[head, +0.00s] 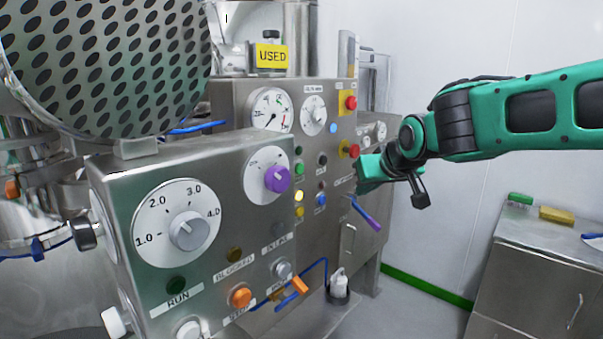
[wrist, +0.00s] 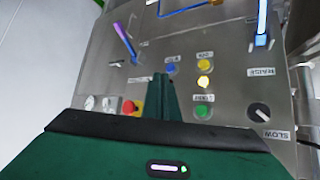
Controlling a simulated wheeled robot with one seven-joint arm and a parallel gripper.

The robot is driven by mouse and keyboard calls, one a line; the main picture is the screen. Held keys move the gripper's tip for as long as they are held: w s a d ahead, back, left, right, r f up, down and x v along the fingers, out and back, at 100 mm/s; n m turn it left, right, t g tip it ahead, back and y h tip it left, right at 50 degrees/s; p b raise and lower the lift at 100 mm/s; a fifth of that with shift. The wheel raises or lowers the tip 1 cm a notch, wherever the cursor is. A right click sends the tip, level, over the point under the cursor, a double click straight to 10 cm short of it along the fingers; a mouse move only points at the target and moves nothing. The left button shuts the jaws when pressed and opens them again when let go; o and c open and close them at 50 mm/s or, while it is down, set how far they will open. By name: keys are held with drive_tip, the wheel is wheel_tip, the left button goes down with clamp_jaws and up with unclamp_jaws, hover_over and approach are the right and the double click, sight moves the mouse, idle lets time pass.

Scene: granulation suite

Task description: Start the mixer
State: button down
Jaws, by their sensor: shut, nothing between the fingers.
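My gripper (head: 358,178) is shut and empty, just in front of the right side of a steel control panel (head: 338,208). In the wrist view its closed fingers (wrist: 165,92) point at the panel; I cannot tell whether they touch it. The panel carries a green button (wrist: 203,110), a lit yellow button (wrist: 204,82), another yellow button (wrist: 204,66), a blue button (wrist: 171,67) and a red mushroom button (wrist: 128,107). A black selector (wrist: 259,112) sits beside a SLOW label. The label by the green button is too small to read surely. Which control belongs to the mixer is unclear.
A nearer panel (head: 240,222) has a 1.0–4.0 dial (head: 190,231), a purple knob (head: 277,179) and a dark RUN lamp (head: 177,285). A purple-handled lever (head: 365,214) sticks out below my gripper. A steel cabinet (head: 535,270) stands at right, with open floor between.

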sight(299, 169)
drive_tip(key=a+r+y, duration=0.1)
drive_tip(key=a+r, duration=0.1)
drive_tip(key=a, duration=0.3)
drive_tip(key=shift+w+a+n, duration=0.35)
drive_tip(key=shift+w+n, duration=0.05)
drive_tip(key=w+a, duration=0.5)
drive_tip(key=a, duration=0.2)
drive_tip(key=shift+w+a, duration=0.15)
drive_tip(key=shift+a, duration=0.05)
idle(2.0)
drive_tip(key=shift+w+a, duration=0.1)
drive_tip(key=shift+a, duration=0.05)
drive_tip(key=shift+w+a, duration=0.3)
drive_tip(key=shift+a, duration=0.05)
idle(1.0)
drive_tip(key=shift+s+d, duration=0.55)
drive_tip(key=shift+d, duration=0.1)
